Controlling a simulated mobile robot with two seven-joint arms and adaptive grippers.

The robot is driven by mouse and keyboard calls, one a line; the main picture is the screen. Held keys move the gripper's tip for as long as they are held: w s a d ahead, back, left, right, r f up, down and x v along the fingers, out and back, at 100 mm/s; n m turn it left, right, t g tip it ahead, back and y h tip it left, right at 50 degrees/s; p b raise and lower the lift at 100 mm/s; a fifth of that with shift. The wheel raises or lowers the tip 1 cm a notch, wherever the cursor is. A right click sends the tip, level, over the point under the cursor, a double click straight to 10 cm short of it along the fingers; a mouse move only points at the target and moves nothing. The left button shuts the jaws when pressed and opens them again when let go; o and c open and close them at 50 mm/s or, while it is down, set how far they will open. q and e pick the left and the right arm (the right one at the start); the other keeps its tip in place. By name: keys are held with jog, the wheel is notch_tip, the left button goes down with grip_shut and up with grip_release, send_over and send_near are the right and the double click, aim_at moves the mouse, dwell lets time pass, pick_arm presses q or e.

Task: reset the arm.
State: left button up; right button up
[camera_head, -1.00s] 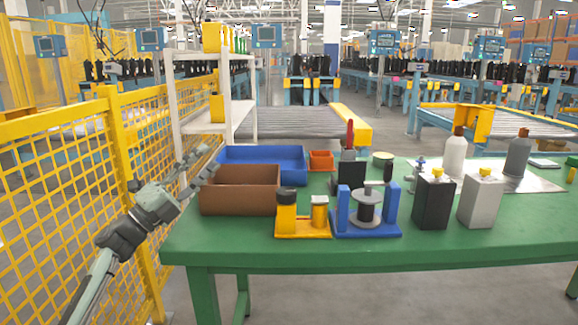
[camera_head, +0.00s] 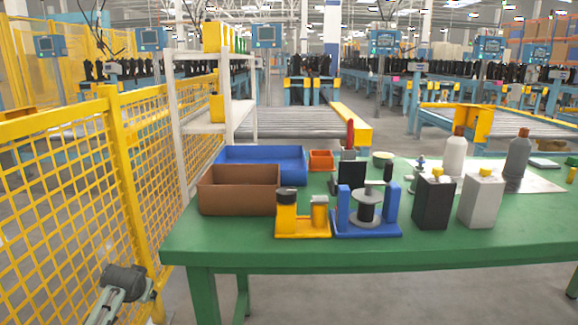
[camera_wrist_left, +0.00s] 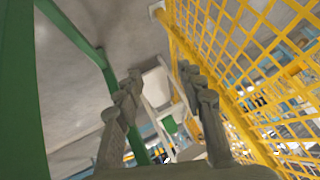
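My left arm shows in the head view only as a grey link low at the left, between the yellow fence and the green table (camera_head: 420,258). My left gripper (camera_wrist_left: 160,72) shows in the left wrist view with its two fingers spread apart and nothing between them. It is low beside the table, with a green table leg (camera_wrist_left: 82,35) to its left and the yellow mesh fence (camera_wrist_left: 240,100) to its right. My right gripper is in neither view.
A brown bin (camera_head: 240,198) and a blue bin (camera_head: 262,155) stand at the table's left end. A yellow fixture (camera_head: 302,233), a blue spool stand (camera_head: 365,231), a black container (camera_head: 433,205) and bottles stand further right. A white shelf (camera_head: 203,60) stands behind.

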pick_arm(q)
jog(key=s+d+f+g+h, duration=0.1)
jog(key=s+d+f, duration=0.2)
jog(key=s+f, duration=0.45)
jog(key=s+d+f+g, duration=0.1)
jog(key=s+d+f, duration=0.2)
jog(key=s+f, duration=0.45)
jog(key=s+d+f+g, duration=0.1)
jog(key=s+d+f, duration=0.1)
jog(key=s, duration=0.9)
jog(key=s+d+f+g+h, duration=0.1)
jog(key=s+d+f, duration=0.1)
jog(key=s, duration=0.9)
jog(key=shift+d+f+m+g, duration=0.3)
jog(key=shift+d+f+m, duration=0.1)
jog(key=shift+d, duration=0.5)
jog(key=shift+s, duration=0.1)
